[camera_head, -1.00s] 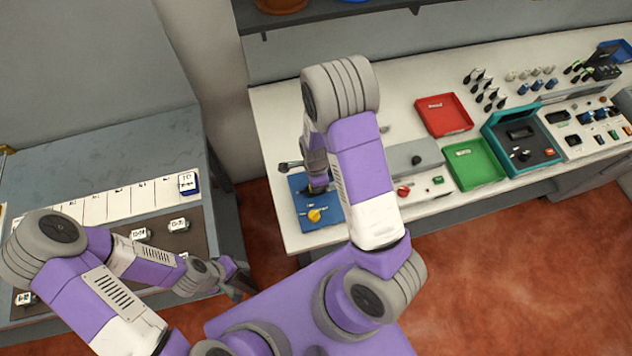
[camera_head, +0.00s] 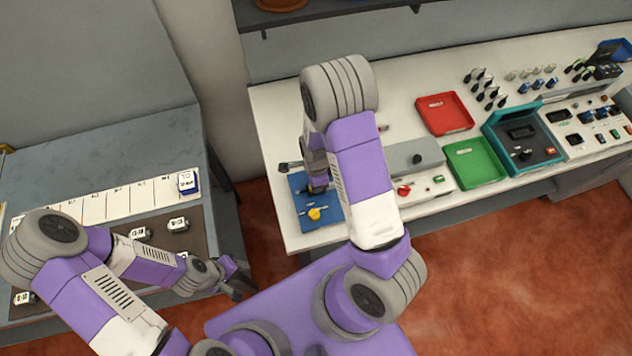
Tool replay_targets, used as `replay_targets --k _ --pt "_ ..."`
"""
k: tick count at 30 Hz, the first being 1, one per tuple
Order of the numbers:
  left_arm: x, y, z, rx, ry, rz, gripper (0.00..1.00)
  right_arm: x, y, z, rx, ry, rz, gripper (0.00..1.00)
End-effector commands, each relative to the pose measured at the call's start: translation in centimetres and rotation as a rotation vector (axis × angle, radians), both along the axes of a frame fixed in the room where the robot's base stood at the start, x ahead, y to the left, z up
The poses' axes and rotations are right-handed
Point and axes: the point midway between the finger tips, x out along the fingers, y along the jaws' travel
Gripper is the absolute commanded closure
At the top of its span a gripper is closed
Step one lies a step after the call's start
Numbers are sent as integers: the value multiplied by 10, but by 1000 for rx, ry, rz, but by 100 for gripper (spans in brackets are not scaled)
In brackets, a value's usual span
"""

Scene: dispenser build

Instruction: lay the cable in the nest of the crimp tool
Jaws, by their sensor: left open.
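My left gripper (camera_head: 236,280) is open over the gap between the two tables, with nothing visible between its fingers. My right arm reaches over the white bench, and its gripper (camera_head: 316,185) points down at a blue plate (camera_head: 330,217). The right arm hides most of this gripper, so I cannot tell whether its fingers are open or hold anything. The blue plate carries a yellow knob (camera_head: 314,214) close to the right gripper. I cannot make out the cable, and I cannot tell for sure which device is the crimp tool or see its nest.
The grey table (camera_head: 95,155) at left carries a white labelled strip and several small tagged parts.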

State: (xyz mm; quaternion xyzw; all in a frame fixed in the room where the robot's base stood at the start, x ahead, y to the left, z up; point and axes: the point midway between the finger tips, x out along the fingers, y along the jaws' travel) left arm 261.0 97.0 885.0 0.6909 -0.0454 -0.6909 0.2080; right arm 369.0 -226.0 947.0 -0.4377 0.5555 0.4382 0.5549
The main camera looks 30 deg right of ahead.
Motion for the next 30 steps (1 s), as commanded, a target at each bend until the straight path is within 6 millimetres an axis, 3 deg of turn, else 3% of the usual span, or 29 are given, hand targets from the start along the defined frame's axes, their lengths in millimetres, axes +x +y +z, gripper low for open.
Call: replay_targets --k 9,10,15,21,25,30 --pt "0 0 0 0 0 0 57 0 0 0 0 0 0 100" --pt "0 0 0 0 0 0 57 0 0 0 0 0 -1 77" --pt "0 0 0 0 0 0 57 0 0 0 0 0 -1 52" --pt "0 0 0 0 0 0 57 0 0 0 0 0 -1 52" --pt "0 0 0 0 0 0 57 0 0 0 0 0 -1 32" --pt "0 0 0 0 0 0 57 0 0 0 0 0 -1 31"
